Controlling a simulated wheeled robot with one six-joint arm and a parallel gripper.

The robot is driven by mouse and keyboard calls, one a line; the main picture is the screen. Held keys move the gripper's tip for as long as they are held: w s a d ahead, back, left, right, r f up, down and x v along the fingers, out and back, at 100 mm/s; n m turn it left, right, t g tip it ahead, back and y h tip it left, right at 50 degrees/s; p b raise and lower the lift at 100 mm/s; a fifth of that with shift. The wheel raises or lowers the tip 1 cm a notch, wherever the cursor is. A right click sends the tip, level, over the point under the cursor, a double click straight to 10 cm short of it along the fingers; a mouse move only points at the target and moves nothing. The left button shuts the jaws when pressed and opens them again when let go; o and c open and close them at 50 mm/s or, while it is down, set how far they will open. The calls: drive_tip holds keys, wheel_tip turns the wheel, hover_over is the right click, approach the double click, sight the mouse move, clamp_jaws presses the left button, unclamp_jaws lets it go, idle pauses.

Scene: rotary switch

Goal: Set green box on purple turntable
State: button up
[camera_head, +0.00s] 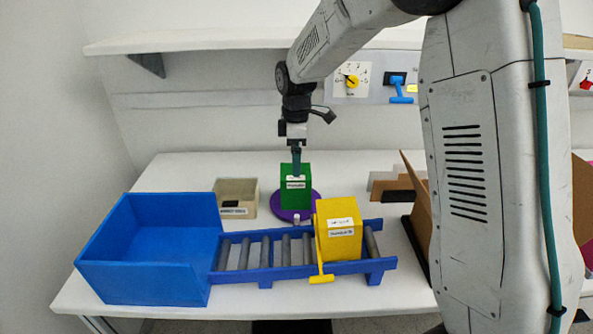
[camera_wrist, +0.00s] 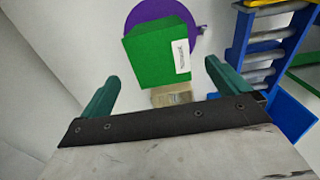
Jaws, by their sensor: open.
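The green box (camera_head: 295,187), with a white label, stands upright on the purple turntable (camera_head: 314,207) near the table's middle. In the wrist view the green box (camera_wrist: 158,55) covers part of the purple turntable (camera_wrist: 158,12), whose rim shows behind it. My gripper (camera_head: 297,160) is just above and behind the green box in the head view. In the wrist view my gripper (camera_wrist: 164,80) has its two teal fingers wide apart, with nothing held between them. The box's underside is hidden.
A blue roller conveyor (camera_head: 262,254) with a yellow box (camera_head: 338,232) runs along the front to a large blue bin (camera_head: 135,265). Brown panels (camera_head: 418,210) stand at right. A wall panel (camera_head: 351,80) with a yellow knob is behind.

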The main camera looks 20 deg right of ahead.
drive_tip(key=s+d+r+m, duration=0.1)
drive_tip(key=s+r+m, duration=0.2)
drive_tip(key=s+r, duration=0.5)
drive_tip(key=s+d+r+m, duration=0.1)
drive_tip(key=s+r+m, duration=0.4)
drive_tip(key=s, duration=0.6)
drive_tip(key=s+d+f+m+t, duration=0.1)
drive_tip(key=s+m, duration=0.5)
drive_tip(key=s, duration=1.3)
drive_tip(key=shift+f, duration=0.5)
